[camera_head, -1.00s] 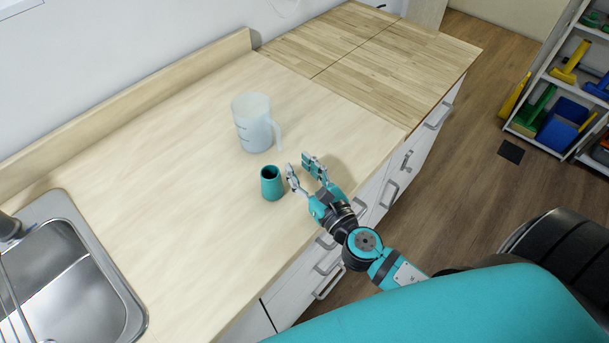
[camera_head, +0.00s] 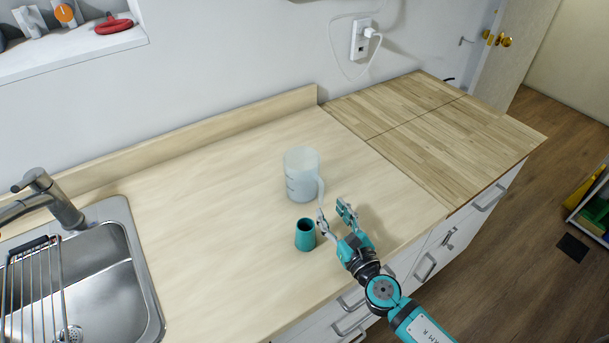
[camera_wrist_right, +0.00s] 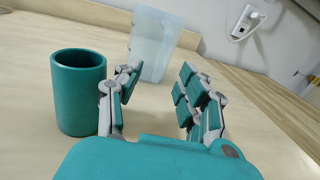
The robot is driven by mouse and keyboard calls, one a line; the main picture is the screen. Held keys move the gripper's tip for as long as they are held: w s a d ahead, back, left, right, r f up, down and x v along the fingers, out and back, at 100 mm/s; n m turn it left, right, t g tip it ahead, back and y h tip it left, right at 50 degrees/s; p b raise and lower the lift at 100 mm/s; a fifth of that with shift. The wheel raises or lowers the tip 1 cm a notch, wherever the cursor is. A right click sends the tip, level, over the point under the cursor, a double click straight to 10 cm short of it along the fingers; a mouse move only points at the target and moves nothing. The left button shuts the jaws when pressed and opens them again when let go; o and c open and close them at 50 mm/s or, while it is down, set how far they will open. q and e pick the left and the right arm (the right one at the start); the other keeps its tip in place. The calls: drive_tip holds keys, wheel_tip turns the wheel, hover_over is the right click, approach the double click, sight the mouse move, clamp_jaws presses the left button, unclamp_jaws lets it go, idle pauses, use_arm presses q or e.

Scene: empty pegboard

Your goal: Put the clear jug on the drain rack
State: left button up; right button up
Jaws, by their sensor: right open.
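The clear jug (camera_head: 301,176) stands upright on the pale wooden counter, its handle on the right side. In the right wrist view the jug (camera_wrist_right: 156,42) is ahead of the fingers, partly behind the left one. My right gripper (camera_head: 334,212) is open and empty, close to the jug on its near right side. In the right wrist view the open fingers (camera_wrist_right: 160,95) show nothing between them but counter and part of the jug beyond. The drain rack (camera_head: 32,285) is a wire rack in the sink at the lower left, cut by the frame edge. My left gripper is not in view.
A teal cup (camera_head: 305,234) stands just left of my right gripper; it is close to the left finger in the right wrist view (camera_wrist_right: 78,92). The steel sink (camera_head: 110,240) and faucet (camera_head: 55,200) are at the left. The counter between sink and jug is clear.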

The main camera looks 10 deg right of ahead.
sight(322, 198)
drive_tip(key=shift+w, duration=0.7)
drive_tip(key=w, duration=0.2)
drive_tip(key=w+a, duration=0.1)
drive_tip(key=w, duration=0.1)
drive_tip(key=shift+w+f, duration=0.1)
drive_tip(key=shift+f, duration=0.05)
drive_tip(key=shift+w+f+p, duration=0.1)
drive_tip(key=shift+w+p, duration=0.2)
drive_tip(key=shift+w, duration=0.3)
drive_tip(key=shift+s, duration=0.1)
drive_tip(key=c, duration=0.4)
use_arm(q)
drive_tip(key=shift+s+d+r, duration=0.25)
drive_tip(key=shift+s+d, duration=0.35)
drive_tip(key=shift+s, duration=0.15)
use_arm(e)
clamp_jaws()
